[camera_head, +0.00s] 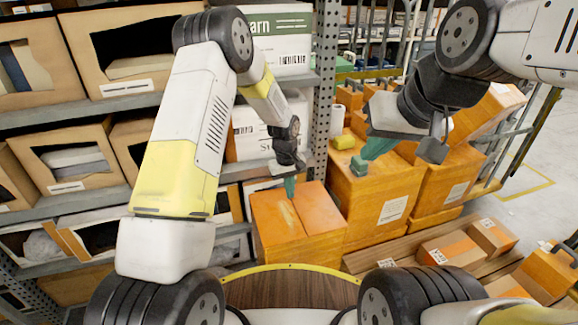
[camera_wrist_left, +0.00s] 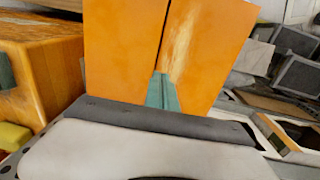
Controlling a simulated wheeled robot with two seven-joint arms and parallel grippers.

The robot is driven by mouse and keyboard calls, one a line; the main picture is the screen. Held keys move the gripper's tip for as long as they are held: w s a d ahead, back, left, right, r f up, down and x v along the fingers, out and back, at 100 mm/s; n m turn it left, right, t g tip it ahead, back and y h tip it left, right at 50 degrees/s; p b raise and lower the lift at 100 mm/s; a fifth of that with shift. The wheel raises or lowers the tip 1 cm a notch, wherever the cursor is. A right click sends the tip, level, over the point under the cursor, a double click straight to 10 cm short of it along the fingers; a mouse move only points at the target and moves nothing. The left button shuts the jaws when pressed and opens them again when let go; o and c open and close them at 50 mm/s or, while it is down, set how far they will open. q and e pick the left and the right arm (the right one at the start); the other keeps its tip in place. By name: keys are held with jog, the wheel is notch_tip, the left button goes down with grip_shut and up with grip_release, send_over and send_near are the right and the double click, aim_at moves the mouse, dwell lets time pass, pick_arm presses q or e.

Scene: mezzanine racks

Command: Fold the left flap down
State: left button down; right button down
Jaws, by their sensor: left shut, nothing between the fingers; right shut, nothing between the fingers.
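The orange box (camera_head: 300,245) stands low in front of me in the head view. Its left flap (camera_head: 275,217) and right flap (camera_head: 320,206) look nearly flat, with a seam between them. My left gripper (camera_head: 290,190) is shut and empty, its teal tips over the seam near the far edge. In the left wrist view the tips (camera_wrist_left: 162,92) overlap the lower end of the seam; whether they touch the box is unclear. My right gripper (camera_head: 368,158) is shut and empty, above a taller orange box (camera_head: 375,200) on the right.
Shelves with open cartons (camera_head: 70,157) fill the left, beside a perforated metal upright (camera_head: 322,90). More orange boxes stand at right. A yellow object (camera_head: 343,142) sits on the taller box. Small parcels (camera_head: 450,248) lie on a wooden pallet (camera_head: 420,230).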

aim_at(292, 207)
pick_arm(q)
jog(key=shift+w+d+f, duration=0.1)
jog(key=shift+d+f, duration=0.05)
jog(key=shift+f, duration=1.8)
